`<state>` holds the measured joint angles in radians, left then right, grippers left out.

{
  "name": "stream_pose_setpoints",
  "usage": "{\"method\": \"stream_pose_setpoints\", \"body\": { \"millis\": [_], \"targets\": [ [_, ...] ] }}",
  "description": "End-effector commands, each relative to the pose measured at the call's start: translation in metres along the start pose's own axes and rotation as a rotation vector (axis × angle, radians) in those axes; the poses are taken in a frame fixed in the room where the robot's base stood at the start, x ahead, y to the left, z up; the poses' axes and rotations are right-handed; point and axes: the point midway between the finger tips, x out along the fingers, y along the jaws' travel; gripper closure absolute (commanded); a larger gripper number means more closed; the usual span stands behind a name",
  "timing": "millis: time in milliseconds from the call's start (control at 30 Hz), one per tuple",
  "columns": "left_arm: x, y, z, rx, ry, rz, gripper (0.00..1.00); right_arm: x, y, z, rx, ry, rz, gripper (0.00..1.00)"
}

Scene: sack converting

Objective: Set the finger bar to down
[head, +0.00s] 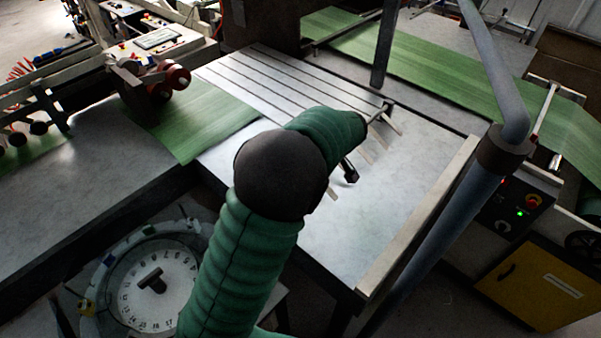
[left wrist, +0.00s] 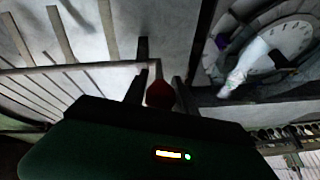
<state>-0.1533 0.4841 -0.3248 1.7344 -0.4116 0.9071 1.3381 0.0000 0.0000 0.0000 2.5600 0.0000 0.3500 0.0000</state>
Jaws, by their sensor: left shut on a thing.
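The finger bar (left wrist: 85,69) crosses the left wrist view as a thin pale bar with several flat fingers standing off it. In the head view several pale fingers (head: 392,123) show over the metal table, partly hidden by my green-sleeved left arm. My left gripper (head: 349,172) is at the near end of the row of fingers, low over the table. In the left wrist view its dark jaws (left wrist: 160,85) are shut around a dark red knob (left wrist: 160,95) at the end of the bar. I cannot tell the bar's exact tilt. My right gripper is not in view.
A grey-blue pipe (head: 435,228) stands right of the table, and another post (head: 385,45) stands behind it. A numbered dial (head: 157,285) is at lower left. Green sheet (head: 215,125) lies left of the table. A control panel (head: 518,208) is at right.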

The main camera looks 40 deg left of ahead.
Motion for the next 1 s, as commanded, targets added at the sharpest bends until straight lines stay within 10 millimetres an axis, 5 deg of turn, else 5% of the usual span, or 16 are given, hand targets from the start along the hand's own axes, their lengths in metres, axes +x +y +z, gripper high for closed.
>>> {"method": "stream_pose_setpoints", "body": {
  "millis": [367, 400, 533, 867, 1000],
  "targets": [
    [-0.001, 0.002, 0.002, 0.001, -0.003, 0.004, 1.0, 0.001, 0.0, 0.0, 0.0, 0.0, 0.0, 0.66],
    [-0.001, 0.002, 0.002, 0.001, -0.003, 0.004, 0.65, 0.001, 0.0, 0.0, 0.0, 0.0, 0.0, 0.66],
    [0.0, 0.001, 0.002, 0.001, -0.002, 0.003, 0.48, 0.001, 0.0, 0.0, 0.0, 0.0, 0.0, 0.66],
    [-0.002, 0.0, 0.001, 0.0, -0.001, 0.002, 0.47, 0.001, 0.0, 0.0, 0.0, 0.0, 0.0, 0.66],
    [-0.02, 0.001, 0.002, 0.0, 0.0, 0.004, 0.47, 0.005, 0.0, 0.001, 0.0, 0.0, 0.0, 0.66]
  ]
}}
